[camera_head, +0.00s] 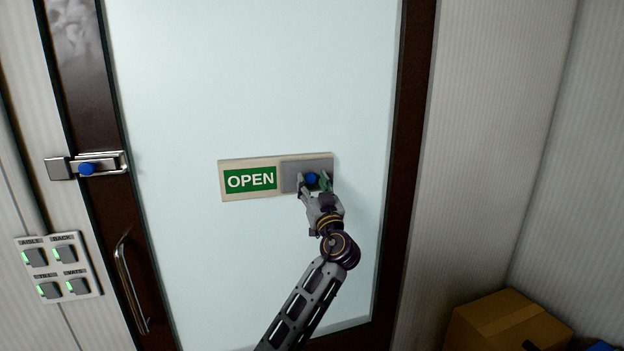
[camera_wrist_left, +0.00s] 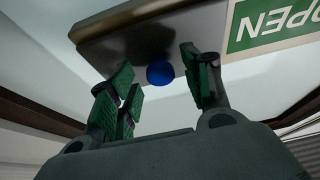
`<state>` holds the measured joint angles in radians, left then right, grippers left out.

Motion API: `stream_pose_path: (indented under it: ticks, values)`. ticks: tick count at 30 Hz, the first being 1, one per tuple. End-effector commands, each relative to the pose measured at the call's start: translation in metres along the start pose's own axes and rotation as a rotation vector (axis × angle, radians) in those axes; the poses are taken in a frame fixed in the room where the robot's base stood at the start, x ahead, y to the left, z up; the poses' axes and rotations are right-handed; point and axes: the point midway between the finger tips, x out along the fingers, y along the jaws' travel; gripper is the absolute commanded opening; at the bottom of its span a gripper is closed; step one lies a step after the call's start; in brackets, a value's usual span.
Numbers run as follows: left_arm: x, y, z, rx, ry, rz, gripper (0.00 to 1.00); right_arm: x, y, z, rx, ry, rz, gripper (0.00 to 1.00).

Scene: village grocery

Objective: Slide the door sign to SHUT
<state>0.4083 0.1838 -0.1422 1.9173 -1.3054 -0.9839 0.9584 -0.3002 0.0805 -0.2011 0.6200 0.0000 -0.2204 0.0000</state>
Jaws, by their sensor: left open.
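The door sign (camera_head: 222,182) is a cream plate on the glass door. Its left half shows a green OPEN panel (camera_head: 250,180); a grey slider plate (camera_head: 291,172) covers its right half. A blue knob (camera_head: 311,179) sits on the slider. My left gripper (camera_head: 315,182) is at the knob, with its fingers on either side of it. In the left wrist view the blue knob (camera_wrist_left: 160,73) lies between the open, green-padded fingers (camera_wrist_left: 157,85), with gaps showing on both sides. The OPEN panel (camera_wrist_left: 270,22) appears upside down there. My right gripper is not in view.
The door has a dark frame (camera_head: 405,150), a latch with a blue knob (camera_head: 87,169) and a vertical handle (camera_head: 130,285) on the left. A switch panel (camera_head: 58,268) is on the left wall. A cardboard box (camera_head: 505,325) stands at the lower right. The glass around the sign is clear.

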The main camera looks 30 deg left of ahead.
Motion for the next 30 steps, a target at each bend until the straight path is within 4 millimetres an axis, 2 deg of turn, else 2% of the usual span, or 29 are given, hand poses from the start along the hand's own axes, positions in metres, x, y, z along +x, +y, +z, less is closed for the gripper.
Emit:
stream_pose_path:
  ticks: [5,14,25,26,30]
  values:
    - [0.0078,-0.0006,-0.0007,0.0,0.0,-0.001,0.49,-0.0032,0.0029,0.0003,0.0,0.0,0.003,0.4]
    - [0.0082,-0.0005,0.0001,0.0,0.0,-0.001,0.49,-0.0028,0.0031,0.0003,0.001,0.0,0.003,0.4]
    - [0.008,-0.0004,0.0001,0.0,0.0,-0.001,0.03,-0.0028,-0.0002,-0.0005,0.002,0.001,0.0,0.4]
    - [0.0079,-0.0004,0.0001,0.0,0.0,-0.001,0.0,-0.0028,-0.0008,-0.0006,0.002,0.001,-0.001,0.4]
    - [0.0079,-0.0004,0.0001,0.0,0.0,-0.001,0.0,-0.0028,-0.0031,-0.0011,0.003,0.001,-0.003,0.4]
